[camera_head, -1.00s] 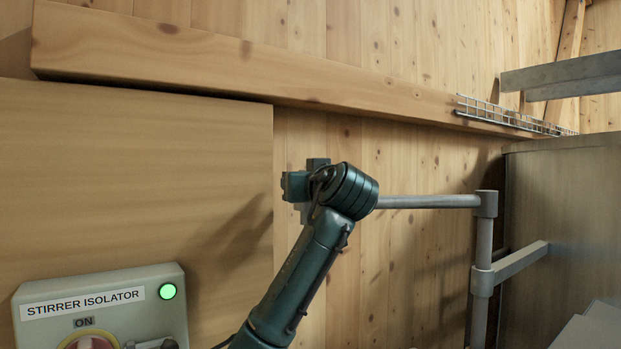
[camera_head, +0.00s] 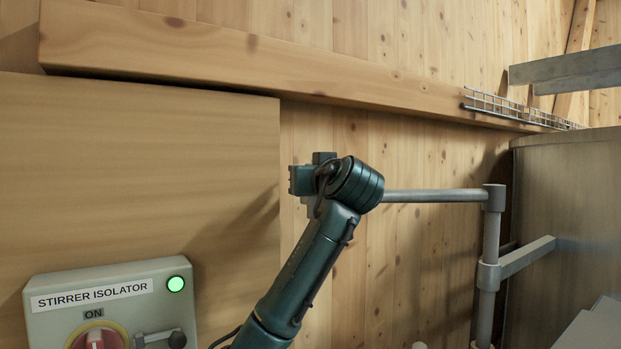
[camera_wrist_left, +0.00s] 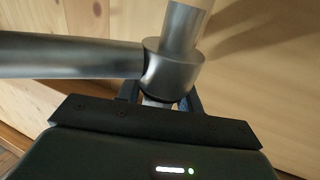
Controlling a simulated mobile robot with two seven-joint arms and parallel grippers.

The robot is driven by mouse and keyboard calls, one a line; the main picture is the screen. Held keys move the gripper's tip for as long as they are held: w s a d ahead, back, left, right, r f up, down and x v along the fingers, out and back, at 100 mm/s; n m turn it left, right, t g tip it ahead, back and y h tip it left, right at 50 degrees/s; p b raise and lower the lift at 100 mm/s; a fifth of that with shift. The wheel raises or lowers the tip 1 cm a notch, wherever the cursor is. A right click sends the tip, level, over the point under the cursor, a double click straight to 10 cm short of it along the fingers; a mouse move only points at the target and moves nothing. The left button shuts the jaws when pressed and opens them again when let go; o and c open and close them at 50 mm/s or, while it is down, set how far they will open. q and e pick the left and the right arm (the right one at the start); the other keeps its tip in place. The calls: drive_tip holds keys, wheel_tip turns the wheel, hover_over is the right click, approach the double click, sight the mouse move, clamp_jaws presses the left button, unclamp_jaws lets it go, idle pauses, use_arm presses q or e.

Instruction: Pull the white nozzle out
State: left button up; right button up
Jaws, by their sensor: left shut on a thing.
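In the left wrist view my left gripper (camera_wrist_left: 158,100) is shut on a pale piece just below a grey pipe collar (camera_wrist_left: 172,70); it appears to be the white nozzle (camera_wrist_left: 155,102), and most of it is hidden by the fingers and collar. One grey pipe runs left from the collar and another runs up. In the head view my left arm reaches up from the bottom, its wrist at the left end of a horizontal grey pipe (camera_head: 435,196). The fingers and the nozzle are hidden there. My right gripper is out of view.
The pipe joins an upright grey post (camera_head: 490,240) beside a metal vessel (camera_head: 565,195) at the right. A stirrer isolator box (camera_head: 110,305) with a lit green lamp stands at the lower left. A wooden panel and beam (camera_head: 250,58) lie behind.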

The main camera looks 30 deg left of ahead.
use_arm(q)
drive_tip(key=shift+c, duration=1.3)
drive_tip(key=shift+r, duration=0.1)
drive_tip(key=shift+r, duration=0.1)
drive_tip(key=shift+r, duration=0.5)
drive_tip(key=shift+r+p, duration=0.35)
drive_tip(key=shift+r, duration=0.1)
drive_tip(key=shift+r, duration=2.35)
